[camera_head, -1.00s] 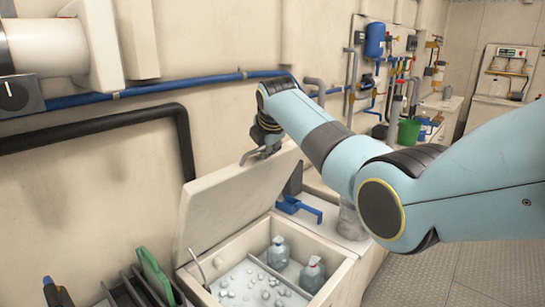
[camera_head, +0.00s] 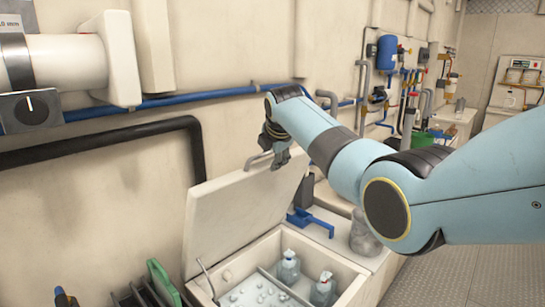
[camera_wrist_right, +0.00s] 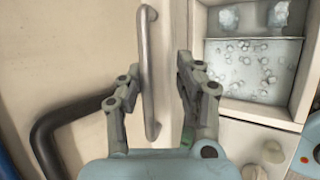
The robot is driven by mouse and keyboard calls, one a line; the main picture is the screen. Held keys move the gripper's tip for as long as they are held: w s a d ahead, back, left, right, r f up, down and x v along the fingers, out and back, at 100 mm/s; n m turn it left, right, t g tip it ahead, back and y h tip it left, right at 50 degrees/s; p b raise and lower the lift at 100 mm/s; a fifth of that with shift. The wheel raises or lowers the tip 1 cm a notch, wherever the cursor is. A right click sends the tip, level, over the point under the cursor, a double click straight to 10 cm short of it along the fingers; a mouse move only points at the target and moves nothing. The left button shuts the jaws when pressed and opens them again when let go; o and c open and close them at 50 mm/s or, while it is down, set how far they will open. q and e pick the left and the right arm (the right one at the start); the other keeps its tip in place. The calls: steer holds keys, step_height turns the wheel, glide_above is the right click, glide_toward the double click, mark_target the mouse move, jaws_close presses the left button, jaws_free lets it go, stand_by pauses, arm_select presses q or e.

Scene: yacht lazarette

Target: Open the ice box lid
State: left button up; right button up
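The ice box lid (camera_head: 240,215) is a cream panel, raised and tilted back above the ice box (camera_head: 340,264), whose inside shows. A grey bar handle (camera_head: 258,161) is at the lid's upper edge. My right gripper (camera_head: 278,153) is at that edge beside the handle. In the right wrist view, my right gripper (camera_wrist_right: 158,82) has its fingers apart, with the handle (camera_wrist_right: 147,75) between them in the picture and a gap to each finger. My left gripper is out of view.
Ice and clear bottles (camera_head: 289,267) are in the box. A blue bracket (camera_head: 310,222) is on the counter behind it. A black pipe (camera_head: 100,135) and a blue pipe (camera_head: 190,97) run along the wall. A rack with a green board (camera_head: 162,282) stands at lower left.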

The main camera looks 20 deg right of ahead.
steer(key=v, duration=1.2)
